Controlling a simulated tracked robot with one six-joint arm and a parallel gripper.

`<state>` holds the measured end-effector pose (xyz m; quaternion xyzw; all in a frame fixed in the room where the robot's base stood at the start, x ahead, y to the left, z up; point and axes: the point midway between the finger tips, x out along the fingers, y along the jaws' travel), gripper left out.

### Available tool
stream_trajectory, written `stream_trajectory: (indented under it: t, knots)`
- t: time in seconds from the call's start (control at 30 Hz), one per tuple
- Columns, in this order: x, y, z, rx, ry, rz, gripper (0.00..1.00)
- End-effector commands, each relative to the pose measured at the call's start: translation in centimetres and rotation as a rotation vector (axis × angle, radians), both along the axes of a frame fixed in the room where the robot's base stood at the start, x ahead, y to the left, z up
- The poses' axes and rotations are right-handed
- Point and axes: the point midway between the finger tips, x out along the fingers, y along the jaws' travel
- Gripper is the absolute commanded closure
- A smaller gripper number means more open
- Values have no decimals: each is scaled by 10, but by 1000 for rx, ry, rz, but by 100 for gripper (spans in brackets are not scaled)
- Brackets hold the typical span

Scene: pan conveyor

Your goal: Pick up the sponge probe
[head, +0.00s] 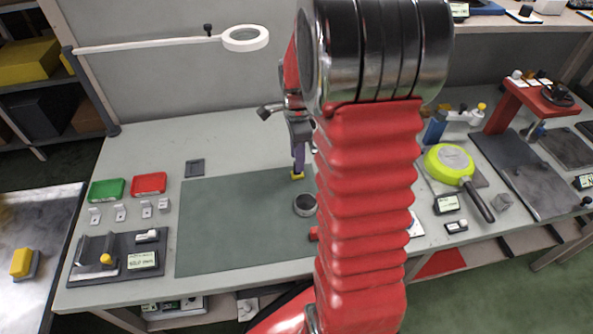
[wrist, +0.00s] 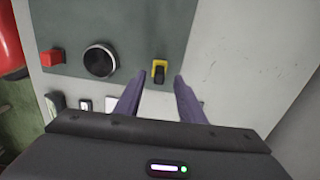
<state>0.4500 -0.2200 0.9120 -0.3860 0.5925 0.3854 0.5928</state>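A small yellow piece with a black grip, which looks like the sponge probe (wrist: 159,71), rests on the dark green mat (wrist: 140,20). In the head view it shows as a bit of yellow (head: 297,176) just below my fingers. My gripper (wrist: 158,79) has its two purple fingers apart, with nothing between them. In the wrist view the piece appears just past the fingertips, centred between them. In the head view my gripper (head: 299,165) points down above it, and my red arm hides part of the mat.
A dark round cup with a metal rim (wrist: 100,60) and a red block (wrist: 52,57) stand near the piece. A green pan (head: 449,158) is on the right. Red (head: 149,184) and green (head: 107,189) trays are on the left. Most of the mat's left side is clear.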

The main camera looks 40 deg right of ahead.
Motion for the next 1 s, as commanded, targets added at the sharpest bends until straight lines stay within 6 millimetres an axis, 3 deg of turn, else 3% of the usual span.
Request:
stream_trajectory:
  t: [0.23, 0.8, 1.0]
  knots:
    - [0, 1, -29, 1, 2, 0, 64]
    - [0, 0, -30, 0, 1, 0, 64]
    - [0, 0, -30, 0, 1, -1, 78]
